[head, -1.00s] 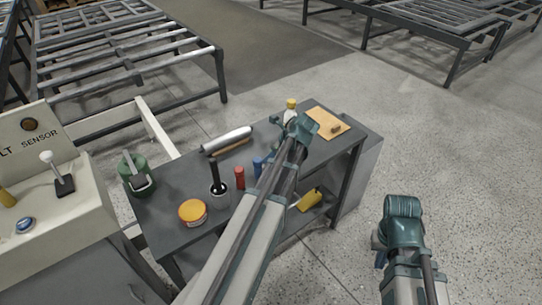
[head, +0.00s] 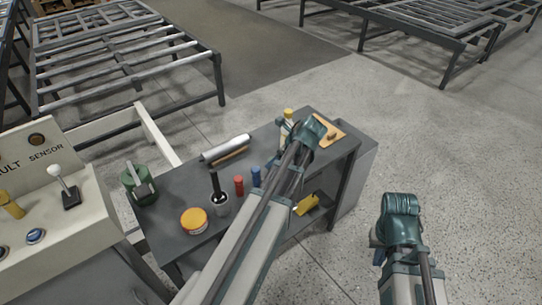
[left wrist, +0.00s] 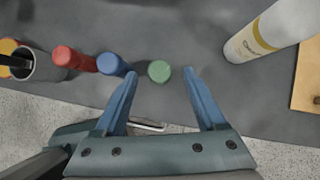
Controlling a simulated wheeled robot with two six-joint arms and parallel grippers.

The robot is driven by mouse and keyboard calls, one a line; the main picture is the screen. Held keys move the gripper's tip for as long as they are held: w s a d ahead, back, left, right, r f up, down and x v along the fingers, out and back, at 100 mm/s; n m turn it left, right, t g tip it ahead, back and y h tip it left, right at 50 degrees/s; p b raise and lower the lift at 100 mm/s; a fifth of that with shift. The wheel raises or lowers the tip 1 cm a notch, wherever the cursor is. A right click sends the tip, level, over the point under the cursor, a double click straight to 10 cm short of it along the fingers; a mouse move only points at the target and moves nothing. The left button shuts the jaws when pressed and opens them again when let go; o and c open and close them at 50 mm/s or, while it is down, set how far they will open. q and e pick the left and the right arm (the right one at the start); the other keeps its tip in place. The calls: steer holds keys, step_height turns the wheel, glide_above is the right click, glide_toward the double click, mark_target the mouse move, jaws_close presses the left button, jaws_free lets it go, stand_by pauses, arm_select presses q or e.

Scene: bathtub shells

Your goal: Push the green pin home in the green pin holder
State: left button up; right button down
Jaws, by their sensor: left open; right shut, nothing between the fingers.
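A green round piece (left wrist: 159,71) stands on the grey cart top in the left wrist view. I cannot tell its pin from its holder, nor how deep the pin sits. My left gripper (left wrist: 160,76) is open, its blue fingers on either side of the green piece in the picture, with gaps to both. Contact does not show. In the head view my left arm hides the green piece and most of its own gripper. My right gripper (head: 379,256) is shut and empty, hanging over the floor right of the cart.
Blue (left wrist: 110,64) and red (left wrist: 67,57) cylinders stand left of the green piece. A white bottle (left wrist: 262,36) stands right of it. The cart (head: 172,180) also bears an orange-lidded tin (head: 194,220), a green can (head: 137,184) and a silver roll (head: 226,147).

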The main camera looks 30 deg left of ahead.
arm_select(q)
steer(key=p+v, duration=0.5)
steer(key=v, duration=0.2)
steer(key=shift+r, duration=0.35)
steer(key=shift+d, duration=0.15)
steer(key=s+d+f+n+h, duration=0.1)
steer(key=s+d+n, duration=0.4)
steer(key=d, duration=0.3)
steer(key=s+d+n+h, duration=0.2)
steer(key=s+d+n, duration=0.3)
steer(key=d, duration=0.3)
steer(key=s+d+f+n+g+h+p, duration=0.1)
steer(key=s+d+n+h, duration=0.1)
steer(key=s+d+n, duration=0.3)
steer(key=s+d, duration=0.1)
steer(key=d, duration=0.2)
steer(key=shift+d+f+n, duration=0.3)
steer(key=shift+f+n, duration=0.05)
steer(key=shift+n, duration=0.05)
steer(key=shift+w, duration=0.1)
